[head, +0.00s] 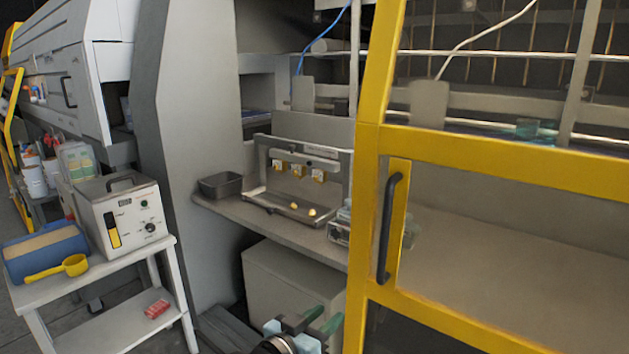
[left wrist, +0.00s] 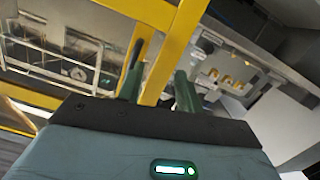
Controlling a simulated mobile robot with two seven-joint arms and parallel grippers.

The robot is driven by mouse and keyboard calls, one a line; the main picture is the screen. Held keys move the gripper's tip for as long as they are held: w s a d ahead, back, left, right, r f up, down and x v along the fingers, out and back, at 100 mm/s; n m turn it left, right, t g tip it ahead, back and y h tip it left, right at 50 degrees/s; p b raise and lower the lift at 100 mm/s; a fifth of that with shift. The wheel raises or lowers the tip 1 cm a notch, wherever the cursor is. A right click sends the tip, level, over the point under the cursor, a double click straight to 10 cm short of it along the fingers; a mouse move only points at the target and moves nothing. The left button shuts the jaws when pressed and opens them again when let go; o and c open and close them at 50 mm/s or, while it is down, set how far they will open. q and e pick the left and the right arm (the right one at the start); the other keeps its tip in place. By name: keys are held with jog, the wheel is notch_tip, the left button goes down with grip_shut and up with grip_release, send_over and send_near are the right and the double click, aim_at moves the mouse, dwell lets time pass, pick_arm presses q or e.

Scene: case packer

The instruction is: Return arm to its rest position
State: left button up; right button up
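My left gripper (head: 322,319) shows at the bottom centre of the head view, low in front of the machine. Its two green fingers stand apart with nothing between them. The left wrist view also shows the open gripper (left wrist: 158,90), with a yellow frame post (left wrist: 178,50) behind the gap between the fingers. The gripper appears clear of the machine. Most of the left arm is out of sight. My right gripper is in neither view.
A yellow guard door (head: 480,160) with a black handle (head: 388,230) stands at the right. A shelf (head: 230,207) behind holds a dark bin (head: 220,185) and a metal fixture (head: 300,212). A white cart (head: 150,258) at the left carries a control box (head: 122,215) and a yellow scoop (head: 72,265).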

pick_arm(q)
jog(key=s+a+f+n+g+y, duration=0.1)
jog(key=s+a+f+n+y, duration=0.1)
jog(key=s+a+f, duration=0.55)
jog(key=s+a+f+n+y, duration=0.1)
jog(key=s+a+f+y, duration=0.25)
jog(key=s+f, duration=0.7)
jog(key=s+a+f+g+y, duration=0.1)
jog(key=s+a+f, duration=0.4)
jog(key=s, duration=0.5)
jog(key=s+a+f+g+y+p, duration=0.1)
jog(key=s+a+f+g+y, duration=0.1)
jog(key=s+a+f, duration=0.4)
jog(key=s, duration=0.5)
jog(key=shift+a+n, duration=0.2)
jog(key=shift+n, duration=0.2)
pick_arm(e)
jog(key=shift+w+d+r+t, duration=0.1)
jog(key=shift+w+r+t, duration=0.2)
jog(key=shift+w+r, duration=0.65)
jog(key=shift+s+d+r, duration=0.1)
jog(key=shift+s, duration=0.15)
